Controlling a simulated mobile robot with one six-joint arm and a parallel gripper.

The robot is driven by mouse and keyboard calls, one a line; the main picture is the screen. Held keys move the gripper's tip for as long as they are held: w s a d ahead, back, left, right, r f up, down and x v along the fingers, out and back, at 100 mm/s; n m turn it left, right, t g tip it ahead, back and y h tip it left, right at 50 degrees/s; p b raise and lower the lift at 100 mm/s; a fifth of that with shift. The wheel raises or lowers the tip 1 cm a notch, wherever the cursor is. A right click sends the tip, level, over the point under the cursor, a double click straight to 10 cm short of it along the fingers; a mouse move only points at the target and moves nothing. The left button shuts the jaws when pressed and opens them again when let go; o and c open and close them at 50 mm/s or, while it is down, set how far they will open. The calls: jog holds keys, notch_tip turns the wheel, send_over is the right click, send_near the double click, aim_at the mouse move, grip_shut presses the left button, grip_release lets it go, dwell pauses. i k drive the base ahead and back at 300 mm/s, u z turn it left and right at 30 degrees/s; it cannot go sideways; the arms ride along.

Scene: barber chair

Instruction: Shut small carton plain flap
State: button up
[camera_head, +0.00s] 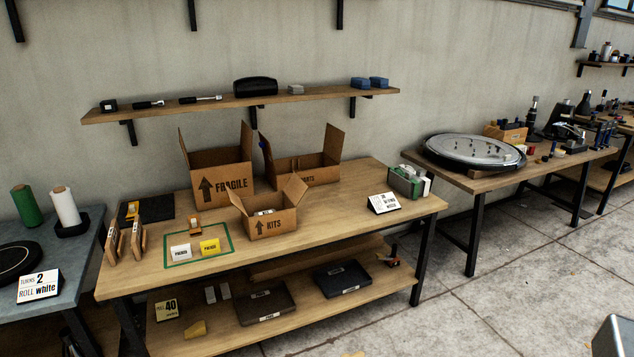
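The small carton (268,222) is brown cardboard, printed with an up arrow and KITS. It stands upright near the front middle of the wooden workbench. Its top is open, and something pale lies inside. One flap stands up at its right side (294,188), and another leans up and outward at its left (236,198). I cannot tell from here which flap is plain. My gripper is not recognisable in this view.
A taller FRAGILE carton (222,183) and an open PARTS carton (308,175) stand close behind. A green-edged mat (180,262) with small cards lies to the left. A white sign (383,203) stands to the right. Bare tabletop (335,215) lies between.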

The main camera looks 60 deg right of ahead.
aim_at(295, 188)
jog(key=z, duration=0.4)
jog(key=k, duration=1.2)
jog(key=z, duration=0.45)
jog(key=i, duration=1.45)
jog(key=u, duration=0.15)
